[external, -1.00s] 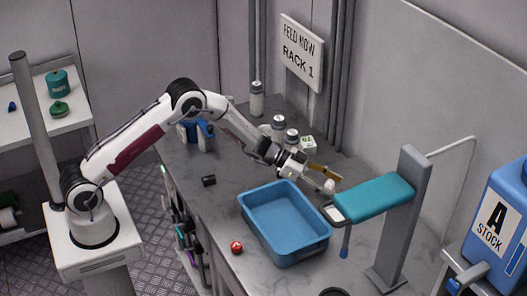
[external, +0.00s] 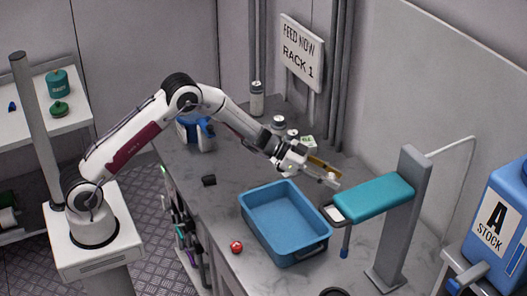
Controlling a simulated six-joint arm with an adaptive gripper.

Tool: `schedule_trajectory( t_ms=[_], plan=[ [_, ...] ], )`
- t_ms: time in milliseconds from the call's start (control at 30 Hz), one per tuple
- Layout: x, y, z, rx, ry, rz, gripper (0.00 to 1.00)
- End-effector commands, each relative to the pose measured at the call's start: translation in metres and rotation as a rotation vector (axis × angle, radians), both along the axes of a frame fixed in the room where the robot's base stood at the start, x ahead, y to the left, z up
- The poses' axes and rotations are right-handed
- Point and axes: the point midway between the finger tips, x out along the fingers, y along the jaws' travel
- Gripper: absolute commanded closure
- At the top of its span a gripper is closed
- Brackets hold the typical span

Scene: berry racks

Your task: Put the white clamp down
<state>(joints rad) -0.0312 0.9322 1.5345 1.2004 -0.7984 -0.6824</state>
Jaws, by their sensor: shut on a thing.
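My gripper (external: 326,176) is held above the counter, behind the blue tray's back right corner and left of the teal rack arm. It is shut on a small white thing (external: 333,182) at its fingertips, which looks like the white clamp. Its shape is too small to make out, and the fingers partly hide it. A yellow-brown strip (external: 322,165) shows along the upper side of the gripper; I cannot tell whether it is part of the gripper.
A blue tray (external: 322,246) stands on the counter (external: 215,215). A teal-topped rack (external: 372,198) is close right of the gripper. White-capped bottles (external: 279,123) stand behind. A red item (external: 236,247) and a black block (external: 209,180) lie left of the tray, with bare counter between.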

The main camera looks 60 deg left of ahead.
Motion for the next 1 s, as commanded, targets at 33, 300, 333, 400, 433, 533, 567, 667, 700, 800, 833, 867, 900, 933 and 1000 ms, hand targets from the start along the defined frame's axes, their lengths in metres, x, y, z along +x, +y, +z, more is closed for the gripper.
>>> schedule_trajectory(
  t_ms=[33, 300, 333, 400, 433, 533, 567, 667, 700, 800, 833, 867, 900, 933, 1000],
  plan=[
    [0.000, 0.000, 0.009, 0.001, -0.004, -0.002, 0.81],
    [0.000, 0.000, 0.047, 0.002, -0.003, 0.000, 0.81],
    [0.000, 0.000, 0.050, 0.001, -0.003, -0.001, 0.81],
    [0.000, 0.000, 0.057, 0.000, -0.003, -0.001, 0.81],
    [0.000, 0.000, 0.060, 0.000, -0.003, -0.001, 0.81],
    [0.000, 0.000, 0.066, 0.000, -0.001, -0.001, 0.81],
    [0.000, 0.000, 0.067, 0.000, 0.000, -0.001, 0.81],
    [0.000, 0.000, 0.069, 0.001, -0.001, 0.000, 0.81],
    [0.000, 0.000, 0.069, 0.000, 0.000, 0.000, 0.81],
    [0.000, 0.000, 0.069, 0.000, 0.000, 0.000, 0.81],
    [0.000, 0.000, 0.069, 0.000, 0.000, 0.000, 0.81],
    [0.000, 0.000, 0.069, 0.000, 0.000, 0.000, 0.81],
    [0.000, 0.000, 0.069, 0.000, 0.000, 0.000, 0.81],
    [0.000, 0.000, 0.069, 0.000, 0.000, 0.000, 0.81],
    [0.000, 0.000, 0.069, 0.000, 0.000, 0.000, 0.81]
  ],
)
